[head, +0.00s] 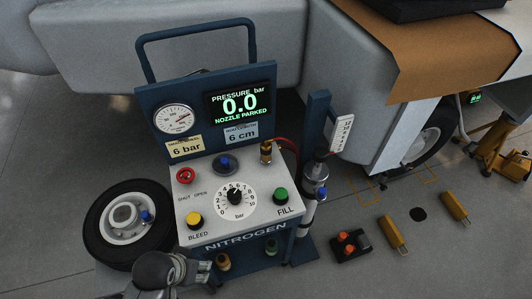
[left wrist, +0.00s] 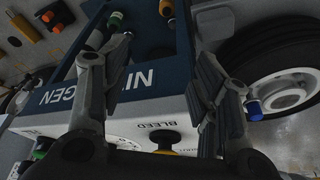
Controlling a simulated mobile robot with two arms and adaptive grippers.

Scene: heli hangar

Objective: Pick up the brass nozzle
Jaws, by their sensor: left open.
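The brass nozzle (head: 266,152) stands upright at the back right of the nitrogen cart's sloped top panel (head: 215,185). A red hose (head: 287,150) shows beside it. The cart's screen (head: 239,104) reads 0.0 bar and "NOZZLE PARKED". My left gripper (head: 207,272) is low at the cart's front left corner, well below and left of the nozzle, and holds nothing. In the left wrist view its two fingers (left wrist: 160,70) are spread apart in front of the NITROGEN lettering. The nozzle is not visible in that view.
A wheel (head: 98,225) lies left of the cart. The panel carries a red knob (head: 185,175), a blue knob (head: 225,163), a dial (head: 236,197), a yellow BLEED button (head: 194,219) and a green FILL button (head: 281,195). Yellow chocks (head: 392,234) lie on the floor at right.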

